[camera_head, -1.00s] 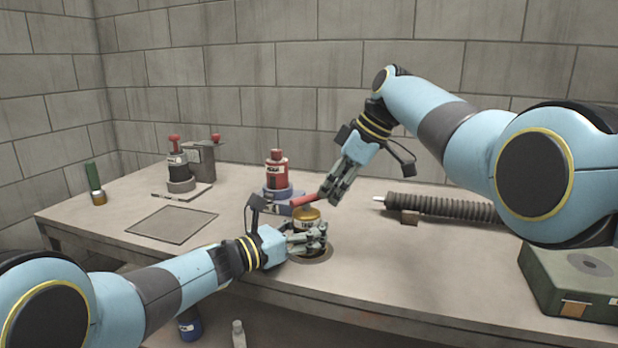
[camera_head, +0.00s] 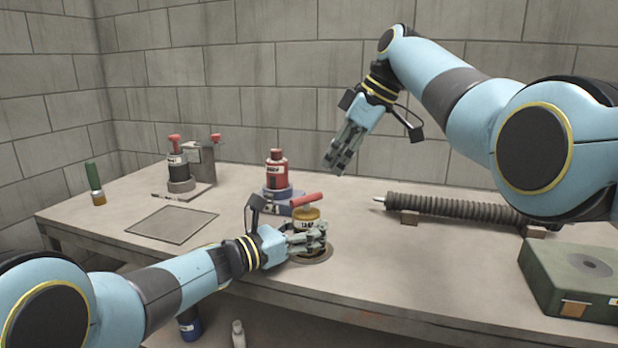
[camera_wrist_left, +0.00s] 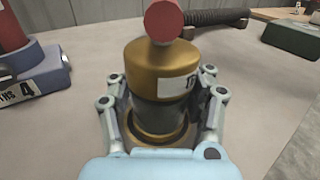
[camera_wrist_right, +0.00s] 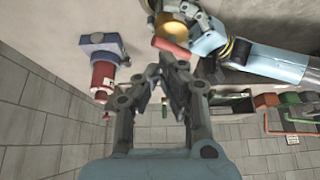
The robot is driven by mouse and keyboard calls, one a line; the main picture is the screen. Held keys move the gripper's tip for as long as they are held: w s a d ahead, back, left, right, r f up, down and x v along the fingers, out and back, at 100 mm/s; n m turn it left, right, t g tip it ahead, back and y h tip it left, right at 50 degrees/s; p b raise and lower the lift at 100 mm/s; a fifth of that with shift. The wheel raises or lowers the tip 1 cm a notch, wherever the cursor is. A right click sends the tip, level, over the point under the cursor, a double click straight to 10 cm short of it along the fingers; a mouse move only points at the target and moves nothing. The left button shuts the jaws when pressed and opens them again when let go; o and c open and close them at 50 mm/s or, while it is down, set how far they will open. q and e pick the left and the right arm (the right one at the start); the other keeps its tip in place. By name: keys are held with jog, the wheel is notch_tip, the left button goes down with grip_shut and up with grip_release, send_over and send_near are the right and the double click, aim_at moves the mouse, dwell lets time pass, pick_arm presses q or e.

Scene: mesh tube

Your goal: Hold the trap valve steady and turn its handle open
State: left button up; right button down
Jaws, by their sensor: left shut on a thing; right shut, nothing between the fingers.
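The trap valve (camera_head: 307,214) is a brass-topped, dark-bodied cylinder standing on a round base plate on the bench. Its label shows only in part. My left gripper (camera_head: 318,241) is shut around its body; in the left wrist view the fingers clasp the valve (camera_wrist_left: 158,72) from both sides. The red handle (camera_head: 307,199) lies across the valve's top, and its end faces the left wrist camera (camera_wrist_left: 163,20). My right gripper (camera_head: 340,162) is shut and empty, up and to the right of the handle, apart from it. The handle also shows in the right wrist view (camera_wrist_right: 171,47).
A red bottle on a blue-grey base (camera_head: 277,192) stands close behind the valve. A ribbed mesh tube (camera_head: 455,207) lies on supports to the right. A green case (camera_head: 580,280) sits at the right edge. A flat grey plate (camera_head: 172,224) lies on the left.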

aim_at(306, 202)
jog(key=s+r, duration=0.2)
jog(key=s, duration=0.2)
notch_tip(306, 202, down, 8)
jog(key=a, duration=0.1)
dwell(0.5)
jog(key=shift+w+a, duration=0.45)
jog(key=shift+w, duration=0.05)
dwell(0.8)
jog(key=shift+w+d, duration=0.25)
jog(key=shift+w, duration=0.05)
dwell(0.4)
jog(key=shift+w+d, duration=0.2)
jog(key=shift+w, duration=0.25)
jog(key=shift+w, duration=0.65)
jog(key=shift+w, duration=0.1)
